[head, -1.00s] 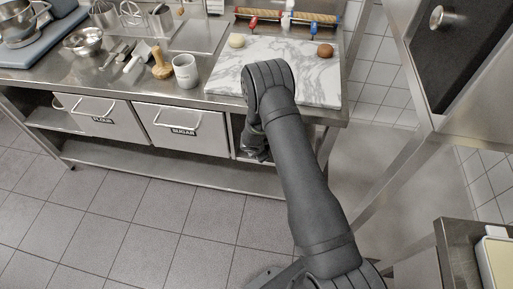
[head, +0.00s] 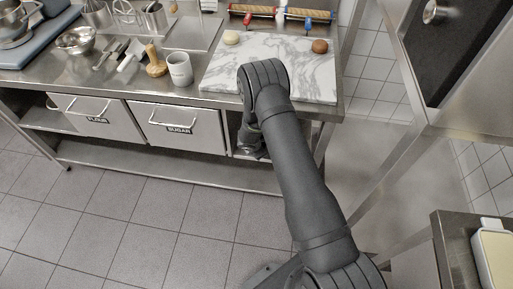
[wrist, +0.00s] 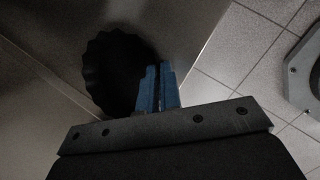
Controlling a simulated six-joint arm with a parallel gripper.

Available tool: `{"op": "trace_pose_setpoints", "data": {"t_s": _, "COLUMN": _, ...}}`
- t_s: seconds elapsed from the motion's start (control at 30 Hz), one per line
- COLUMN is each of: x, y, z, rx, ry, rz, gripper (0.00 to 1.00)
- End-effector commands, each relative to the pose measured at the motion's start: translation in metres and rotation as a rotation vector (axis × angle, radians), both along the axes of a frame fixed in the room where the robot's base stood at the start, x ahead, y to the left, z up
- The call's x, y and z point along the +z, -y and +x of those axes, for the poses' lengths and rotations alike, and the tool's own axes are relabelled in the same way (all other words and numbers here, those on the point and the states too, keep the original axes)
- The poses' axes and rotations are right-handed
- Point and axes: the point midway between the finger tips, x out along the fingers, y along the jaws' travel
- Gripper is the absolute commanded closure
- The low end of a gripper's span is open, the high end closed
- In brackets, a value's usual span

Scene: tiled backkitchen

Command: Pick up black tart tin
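The black tart tin (wrist: 112,72) is a dark round shape with a fluted edge in the wrist view, left of centre over a grey metal surface. My gripper (wrist: 158,70) has two blue fingers close together at the tin's right edge. The left finger overlaps the tin and the right finger is at its outer side, with the dark rim between the tips. It looks shut on the rim, though the picture is dark. In the head view my gripper (head: 252,148) is under the counter, mostly behind my arm, and the tin is hidden there.
The steel counter (head: 192,92) stands above my gripper and carries a marble board (head: 222,72), a white mug (head: 180,70) and utensils. A sugar drawer (head: 180,128) is just left of my gripper. The lower shelf (head: 170,170) runs below. Tiled floor (head: 150,225) is clear in front.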

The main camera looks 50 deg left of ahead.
Motion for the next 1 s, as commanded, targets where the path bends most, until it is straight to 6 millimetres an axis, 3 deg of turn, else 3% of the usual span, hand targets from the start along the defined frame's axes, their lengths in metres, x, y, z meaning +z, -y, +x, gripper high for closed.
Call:
{"op": "trace_pose_setpoints", "data": {"t_s": 0.17, "x": 0.009, "y": 0.0, "z": 0.0, "rx": -0.001, "ry": 0.0, "rz": 0.001, "gripper": 1.0}}
{"op": "trace_pose_setpoints", "data": {"t_s": 0.37, "x": 0.037, "y": -0.001, "z": 0.0, "rx": 0.0, "ry": 0.001, "rz": 0.003, "gripper": 1.0}}
{"op": "trace_pose_setpoints", "data": {"t_s": 0.6, "x": 0.034, "y": 0.044, "z": 0.024, "rx": -0.001, "ry": 0.0, "rz": -0.003, "gripper": 1.0}}
{"op": "trace_pose_setpoints", "data": {"t_s": 1.0, "x": 0.034, "y": 0.092, "z": 0.049, "rx": -0.001, "ry": 0.001, "rz": -0.002, "gripper": 1.0}}
